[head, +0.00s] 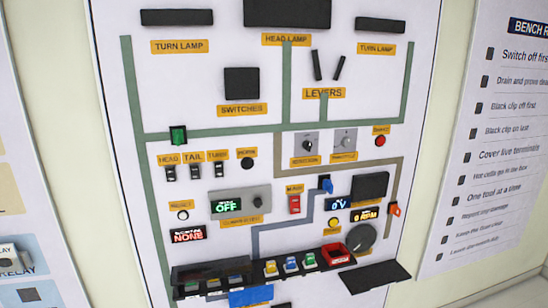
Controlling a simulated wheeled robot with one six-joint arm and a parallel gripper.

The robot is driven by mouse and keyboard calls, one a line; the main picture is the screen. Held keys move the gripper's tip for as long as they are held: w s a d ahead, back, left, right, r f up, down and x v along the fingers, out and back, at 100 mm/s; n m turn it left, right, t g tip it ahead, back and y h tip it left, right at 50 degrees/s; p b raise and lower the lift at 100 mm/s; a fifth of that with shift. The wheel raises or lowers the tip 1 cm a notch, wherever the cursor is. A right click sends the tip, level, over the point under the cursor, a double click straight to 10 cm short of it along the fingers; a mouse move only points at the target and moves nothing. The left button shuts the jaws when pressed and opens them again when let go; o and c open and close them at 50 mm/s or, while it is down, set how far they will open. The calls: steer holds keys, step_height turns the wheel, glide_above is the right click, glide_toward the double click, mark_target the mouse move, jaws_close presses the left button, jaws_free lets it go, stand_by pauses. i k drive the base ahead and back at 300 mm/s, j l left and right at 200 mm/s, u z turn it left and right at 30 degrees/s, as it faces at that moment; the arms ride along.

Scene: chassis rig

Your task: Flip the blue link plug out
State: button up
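The blue link plug (326,184) sits on the white panel, right of centre, at the end of a grey-blue painted line. It is small here, and I cannot tell exactly how it is seated. The blue display (338,203) is just below it and the red switch (294,204) is to its left. My gripper is not in view.
A green plug (178,134) and an orange plug (395,208) sit on other painted lines. A dark ledge (210,273) with several coloured items juts out below, with a dark shelf (375,276) to its right. A round grey knob (358,238) is lower right.

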mark_target(327, 186)
steer(key=k+l, duration=0.15)
steer(key=i+l+u, duration=0.2)
steer(key=i, duration=0.35)
steer(key=i+u, duration=0.25)
steer(key=i, duration=0.25)
